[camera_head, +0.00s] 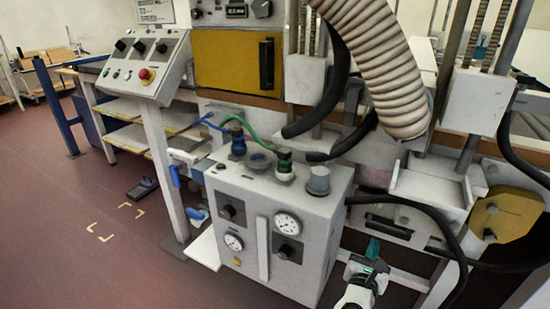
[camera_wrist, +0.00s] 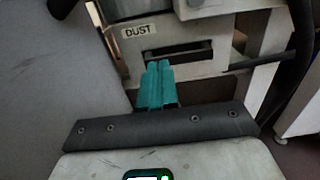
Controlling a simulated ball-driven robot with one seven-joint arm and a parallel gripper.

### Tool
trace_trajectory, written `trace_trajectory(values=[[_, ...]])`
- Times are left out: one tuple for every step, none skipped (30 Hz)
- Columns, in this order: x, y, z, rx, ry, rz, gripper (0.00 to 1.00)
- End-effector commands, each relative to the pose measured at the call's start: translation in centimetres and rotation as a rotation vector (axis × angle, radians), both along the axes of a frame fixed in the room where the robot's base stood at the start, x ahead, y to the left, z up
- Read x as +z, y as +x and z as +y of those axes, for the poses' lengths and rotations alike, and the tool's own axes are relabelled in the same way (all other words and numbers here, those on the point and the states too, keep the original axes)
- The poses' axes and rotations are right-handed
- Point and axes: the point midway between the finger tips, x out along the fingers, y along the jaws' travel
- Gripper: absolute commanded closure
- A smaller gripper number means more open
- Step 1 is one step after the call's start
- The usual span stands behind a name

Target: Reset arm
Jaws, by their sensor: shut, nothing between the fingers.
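My gripper (camera_head: 373,248) shows at the lower right of the head view, with teal fingers at the end of my white arm. It is to the right of the grey gauge box and in front of the machine's lower frame. In the wrist view the teal fingers of my gripper (camera_wrist: 158,66) are together with nothing between them. They point toward a grey panel with a dark slot (camera_wrist: 185,50) and a "DUST" label (camera_wrist: 139,31). I cannot tell the gap between fingertips and panel.
The gauge box (camera_head: 265,230) stands close by, with blue and green hoses on top. A thick ribbed hose (camera_head: 375,60) hangs above. Black cables (camera_head: 440,220) loop at the right. A control panel (camera_head: 145,68) with a red button is at the left. Red floor (camera_head: 80,250) is open at lower left.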

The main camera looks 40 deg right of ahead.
Motion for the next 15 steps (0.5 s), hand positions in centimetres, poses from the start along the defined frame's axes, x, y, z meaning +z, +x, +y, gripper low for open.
trace_trajectory(values=[[0.0,0.0,0.0,0.000,0.000,0.000,1.00],[0.0,0.0,0.0,0.000,0.000,0.000,1.00],[0.0,0.0,0.0,0.000,0.000,0.000,1.00],[0.0,-0.1,0.0,-0.002,0.006,-0.009,1.00],[0.1,-0.3,0.1,-0.008,0.020,-0.032,1.00],[0.2,-0.7,0.1,-0.022,0.049,-0.075,1.00],[0.2,-1.1,0.2,-0.036,0.079,-0.119,1.00],[0.1,-1.6,0.3,-0.053,0.116,-0.171,1.00],[0.0,-2.4,0.4,-0.083,0.176,-0.253,1.00],[-0.1,-3.1,0.6,-0.108,0.228,-0.324,1.00],[-0.4,-3.8,0.8,-0.138,0.287,-0.399,1.00],[-0.8,-4.7,1.2,-0.183,0.370,-0.499,1.00],[-1.3,-5.4,1.5,-0.219,0.434,-0.574,1.00],[-1.9,-6.1,1.9,-0.257,0.499,-0.644,1.00],[-2.6,-6.8,2.5,-0.310,0.586,-0.734,1.00]])
